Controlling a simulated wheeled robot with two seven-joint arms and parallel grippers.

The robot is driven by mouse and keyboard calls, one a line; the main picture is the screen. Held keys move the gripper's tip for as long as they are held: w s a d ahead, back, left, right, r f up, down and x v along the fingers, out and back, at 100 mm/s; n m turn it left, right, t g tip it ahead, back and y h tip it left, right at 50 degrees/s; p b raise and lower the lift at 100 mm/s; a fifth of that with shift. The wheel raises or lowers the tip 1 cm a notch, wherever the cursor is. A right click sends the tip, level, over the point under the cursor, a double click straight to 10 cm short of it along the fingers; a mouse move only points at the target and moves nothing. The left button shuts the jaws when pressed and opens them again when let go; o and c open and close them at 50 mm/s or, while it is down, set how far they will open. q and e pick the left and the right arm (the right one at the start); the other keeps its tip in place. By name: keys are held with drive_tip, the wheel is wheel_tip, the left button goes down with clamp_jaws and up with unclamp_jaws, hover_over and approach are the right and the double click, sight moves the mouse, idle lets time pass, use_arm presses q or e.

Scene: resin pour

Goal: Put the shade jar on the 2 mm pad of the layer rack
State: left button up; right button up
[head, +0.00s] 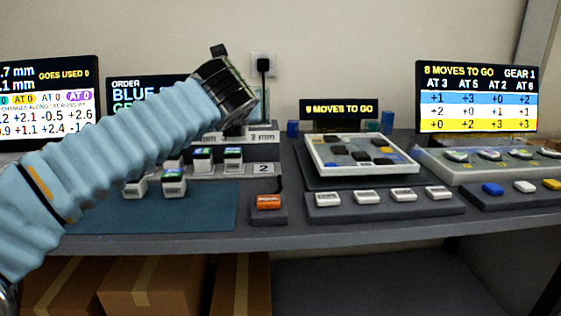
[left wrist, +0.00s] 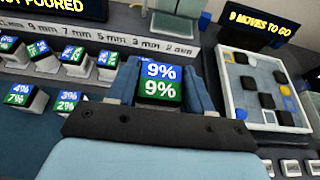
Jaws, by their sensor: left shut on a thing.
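My left gripper (left wrist: 161,90) is shut on the shade jar (left wrist: 160,78), which has a blue and green top reading 9% and 9%. In the head view my left wrist hides the jar and most of the fingers. The layer rack (head: 205,170) lies below and behind the hand. In the left wrist view its label strip (left wrist: 118,38) reads from 9 mm down to 2 mm at the right end. My right gripper is not in view.
Several other jars (left wrist: 107,66) stand along the rack, and two loose jars (left wrist: 68,101) stand on the blue mat (head: 215,205). Right of the rack are an orange button (head: 268,202) and a tilted puzzle tray (head: 318,160) with white keys (head: 328,198) before it.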

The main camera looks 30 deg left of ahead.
sight(263, 150)
use_arm(q)
drive_tip(key=w+f, duration=0.3)
drive_tip(key=w, duration=0.1)
drive_tip(key=w+a+f+b, duration=0.1)
drive_tip(key=w+f, duration=0.1)
drive_tip(key=w, duration=0.2)
drive_tip(key=w+f, duration=0.3)
drive_tip(key=w, duration=0.1)
drive_tip(key=shift+a+f, duration=0.25)
drive_tip(key=shift+f, duration=0.1)
drive_tip(key=shift+w+f+b, duration=0.2)
drive_tip(key=shift+f+b, duration=0.25)
drive_tip(key=shift+f, duration=0.5)
drive_tip(key=shift+w+f+b, duration=0.15)
drive_tip(key=shift+f+b, duration=0.25)
drive_tip(key=shift+f, duration=0.55)
drive_tip(key=shift+f, duration=0.1)
drive_tip(key=shift+f, duration=0.1)
drive_tip(key=o, duration=1.1)
drive_tip(key=shift+r, duration=0.3)
drive_tip(key=v, duration=1.2)
drive_tip(key=shift+f, duration=0.15)
